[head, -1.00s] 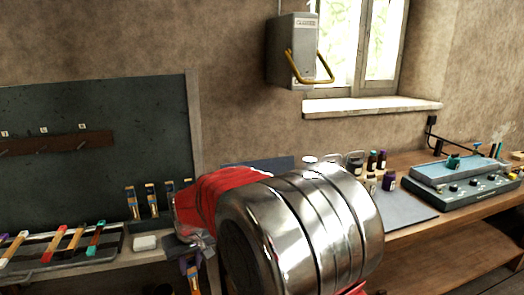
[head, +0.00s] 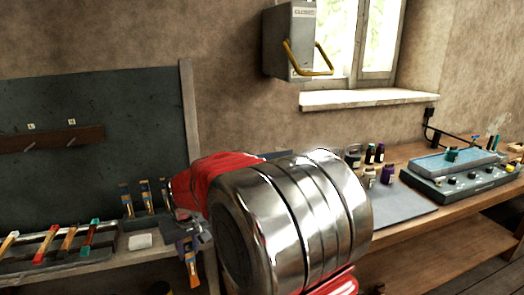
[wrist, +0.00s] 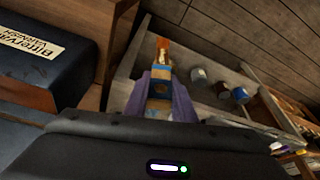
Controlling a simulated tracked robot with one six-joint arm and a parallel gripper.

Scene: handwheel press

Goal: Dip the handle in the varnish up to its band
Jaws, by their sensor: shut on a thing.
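My gripper (head: 188,246) points down over the front of the low bench at left, its purple fingers shut on a handle. The handle (head: 191,270) hangs below the fingers; blue and orange parts show. In the wrist view the handle (wrist: 161,76) stands out between the purple fingers (wrist: 166,98), with an orange tip, pale wood and blue bands. A dark blue box or tank (wrist: 40,62) labelled as varnish stands left of the handle in the wrist view, apart from it. Its opening and any liquid are not visible. The varnish cannot be made out in the head view.
A rack (head: 60,240) of coloured handles and a white block (head: 140,241) lie on the left bench. Several banded handles (head: 145,197) stand behind. Bottles (head: 375,153) and a blue-topped device (head: 455,165) stand on the right bench. A wooden frame with small jars (wrist: 199,75) lies beyond the handle.

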